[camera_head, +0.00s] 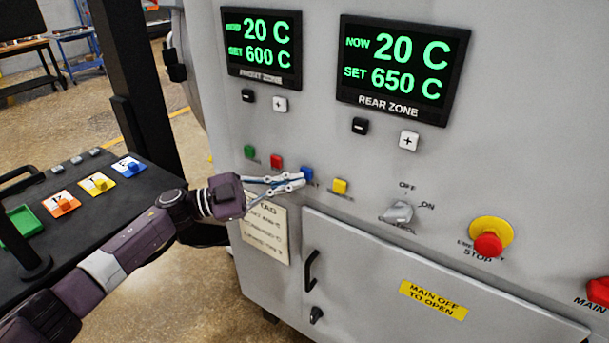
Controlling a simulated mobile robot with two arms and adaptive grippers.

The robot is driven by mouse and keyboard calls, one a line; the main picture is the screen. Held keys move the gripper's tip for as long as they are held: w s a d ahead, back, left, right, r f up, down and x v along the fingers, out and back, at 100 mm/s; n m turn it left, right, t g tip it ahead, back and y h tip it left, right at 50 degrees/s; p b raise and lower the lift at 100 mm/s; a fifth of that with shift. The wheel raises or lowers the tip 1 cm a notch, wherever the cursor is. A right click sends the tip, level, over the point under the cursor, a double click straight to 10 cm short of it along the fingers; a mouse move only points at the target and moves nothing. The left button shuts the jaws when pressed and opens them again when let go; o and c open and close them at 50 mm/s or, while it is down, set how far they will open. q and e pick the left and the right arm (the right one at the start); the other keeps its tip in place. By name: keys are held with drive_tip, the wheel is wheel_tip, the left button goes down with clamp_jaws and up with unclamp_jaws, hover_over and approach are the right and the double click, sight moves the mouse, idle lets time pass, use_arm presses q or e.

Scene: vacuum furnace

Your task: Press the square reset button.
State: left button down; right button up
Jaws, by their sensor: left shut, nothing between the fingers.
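My left gripper (302,181) comes in from the left, shut and empty. Its fingertips are at the lower left edge of the blue button and partly overlap it in the picture. I cannot tell whether they touch it. My right gripper is not in view.
Two green-lit displays (403,69) are above, with small black and white buttons below them. A rotary switch (398,213), a red emergency stop (488,245) and a red main switch (599,292) are to the right. A dark cart (95,210) stands left.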

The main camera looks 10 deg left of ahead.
use_arm(q)
drive_tip(key=shift+w, duration=0.1)
idle(0.3)
drive_tip(key=shift+w+d, duration=0.2)
drive_tip(key=shift+w, duration=0.25)
idle(0.4)
drive_tip(key=shift+s, duration=0.15)
drive_tip(key=shift+s+a+p, duration=0.3)
drive_tip(key=shift+s, duration=0.4)
drive_tip(key=s, duration=0.1)
drive_tip(key=s+a+p, duration=0.1)
drive_tip(key=s, duration=0.1)
drive_tip(key=s+p, duration=0.1)
drive_tip(key=shift+s+a, duration=0.35)
drive_tip(key=shift+w+f, duration=0.1)
idle(0.5)
